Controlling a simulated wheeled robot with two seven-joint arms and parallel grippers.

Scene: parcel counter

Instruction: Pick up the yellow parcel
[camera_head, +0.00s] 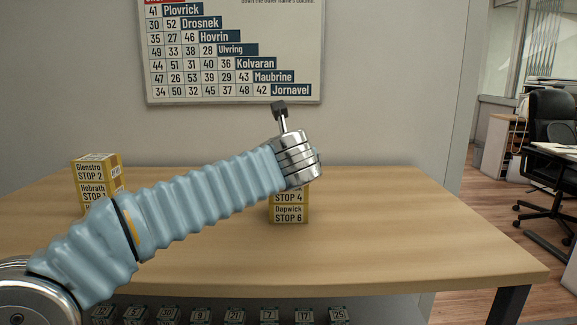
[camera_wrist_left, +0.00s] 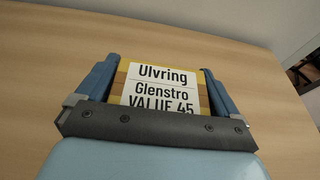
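A yellow parcel (camera_head: 289,209) with white labels stands on the table behind my left wrist. Its lower lines read "STOP 4" and "Dapwick STOP 6"; its upper part is hidden. In the left wrist view, a labelled yellow parcel face (camera_wrist_left: 160,86) reads "Ulvring", "Glenstro", "VALUE 45". My left gripper (camera_wrist_left: 162,78) has its two blue fingers on either side of this face, very close to its edges. I cannot tell whether they touch it. The left fingers are hidden in the head view. My right gripper is not in view.
Another yellow parcel (camera_head: 96,172) with white labels stands on the wooden table (camera_head: 420,240) at the left, partly behind my arm. The table's right side is clear. A name-and-number board (camera_head: 235,50) hangs on the wall. Several numbered dark blocks (camera_head: 269,315) line up below the front edge.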

